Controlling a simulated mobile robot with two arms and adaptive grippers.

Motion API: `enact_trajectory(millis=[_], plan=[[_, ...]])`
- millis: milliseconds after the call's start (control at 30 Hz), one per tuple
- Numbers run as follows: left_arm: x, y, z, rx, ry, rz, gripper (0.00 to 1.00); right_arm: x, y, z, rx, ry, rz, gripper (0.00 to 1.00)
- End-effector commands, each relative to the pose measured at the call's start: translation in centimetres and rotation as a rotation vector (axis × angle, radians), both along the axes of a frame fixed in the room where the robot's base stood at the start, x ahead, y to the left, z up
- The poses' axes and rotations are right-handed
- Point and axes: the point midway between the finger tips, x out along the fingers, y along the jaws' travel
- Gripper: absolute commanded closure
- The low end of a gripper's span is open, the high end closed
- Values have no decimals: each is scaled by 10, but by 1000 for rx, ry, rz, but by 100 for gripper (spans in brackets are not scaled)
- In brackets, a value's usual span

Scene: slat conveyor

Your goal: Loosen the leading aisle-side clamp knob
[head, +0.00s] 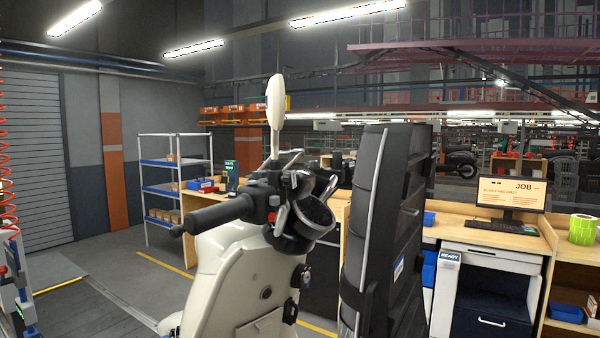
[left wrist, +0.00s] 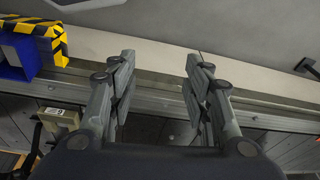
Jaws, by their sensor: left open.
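My left gripper (left wrist: 160,70) shows in the left wrist view with its two fingers spread and nothing between them. It is above a pale ledge and a long metal rail (left wrist: 260,122). A small dark T-shaped part (left wrist: 308,66) stands at the right edge of that view, apart from the fingers; I cannot tell whether it is the clamp knob. No clamp knob can be made out in the head view. A cream scooter (head: 240,270) with a black handlebar grip and a mirror fills the middle of the head view. My right gripper is in neither view.
A yellow-and-black striped block (left wrist: 48,40) with a blue part sits left of the gripper, near a small labelled box (left wrist: 60,121). In the head view, a tall black panel-like object (head: 385,230) stands right of the scooter. A monitor (head: 510,193) and shelving (head: 160,190) stand behind.

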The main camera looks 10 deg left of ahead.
Motion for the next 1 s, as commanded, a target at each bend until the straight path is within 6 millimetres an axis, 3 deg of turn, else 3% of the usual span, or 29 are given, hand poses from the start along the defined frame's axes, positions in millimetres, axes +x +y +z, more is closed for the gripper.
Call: enact_trajectory(millis=[33, 200, 533, 633, 700, 867, 1000], plan=[[13, -2, 33, -2, -19, 2, 55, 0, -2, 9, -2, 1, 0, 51], [34, -4, 119, -5, -49, 8, 55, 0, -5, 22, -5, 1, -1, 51], [54, -7, 250, 8, -110, -9, 55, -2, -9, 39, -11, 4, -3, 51], [72, -9, 297, 33, -153, -40, 55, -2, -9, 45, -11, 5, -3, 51], [89, -12, 317, 64, -179, -74, 55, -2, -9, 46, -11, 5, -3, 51], [131, -20, 344, 135, -228, -147, 55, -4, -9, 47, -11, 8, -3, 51], [176, -30, 371, 215, -280, -220, 55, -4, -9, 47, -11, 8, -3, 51]])
